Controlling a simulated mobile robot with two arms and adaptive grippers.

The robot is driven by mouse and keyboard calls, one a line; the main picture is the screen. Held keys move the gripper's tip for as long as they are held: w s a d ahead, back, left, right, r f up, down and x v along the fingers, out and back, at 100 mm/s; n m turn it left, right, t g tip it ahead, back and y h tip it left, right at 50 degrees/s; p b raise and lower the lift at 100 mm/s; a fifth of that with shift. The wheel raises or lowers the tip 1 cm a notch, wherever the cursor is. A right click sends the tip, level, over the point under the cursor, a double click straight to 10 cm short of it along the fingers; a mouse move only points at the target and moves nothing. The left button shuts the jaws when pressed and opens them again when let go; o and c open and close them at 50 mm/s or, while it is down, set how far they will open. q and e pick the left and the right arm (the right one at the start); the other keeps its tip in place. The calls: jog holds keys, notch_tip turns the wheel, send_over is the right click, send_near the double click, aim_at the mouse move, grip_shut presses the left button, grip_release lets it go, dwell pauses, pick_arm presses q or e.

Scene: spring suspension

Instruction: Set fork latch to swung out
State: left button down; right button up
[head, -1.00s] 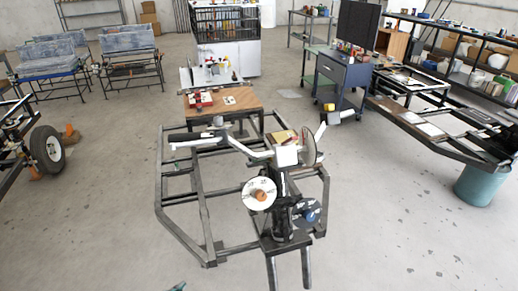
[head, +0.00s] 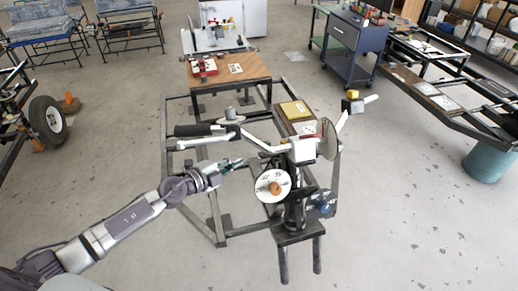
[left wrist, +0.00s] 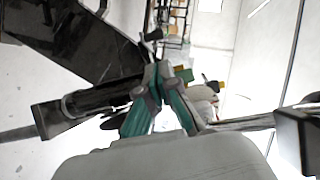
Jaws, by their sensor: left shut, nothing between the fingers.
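The spring suspension device (head: 295,195) stands on a small dark stand (head: 298,235) in the middle of the head view. It has a white dial with an orange hub (head: 272,186), a whitish arm running left to a black grip (head: 192,130), and a yellow-tipped arm (head: 352,95) at right. I cannot tell which part is the fork latch. My left gripper (head: 236,164) is shut and empty, left of the dial and below the whitish arm. Its teal fingers (left wrist: 163,80) show close together in the left wrist view. My right gripper is out of view.
A dark metal frame (head: 222,240) surrounds the stand. Behind it is a wooden-topped table (head: 225,72) with a red item. A blue cabinet (head: 356,45) stands at back right. A wheel (head: 47,123) is at far left. The floor at lower right is clear.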

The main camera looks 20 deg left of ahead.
pick_arm(q)
jog(key=b+x, duration=0.1)
jog(key=x, duration=0.9)
jog(key=shift+b, duration=0.3)
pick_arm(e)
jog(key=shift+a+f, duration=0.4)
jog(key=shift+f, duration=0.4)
pick_arm(q)
jog(key=shift+w+a+f, duration=0.1)
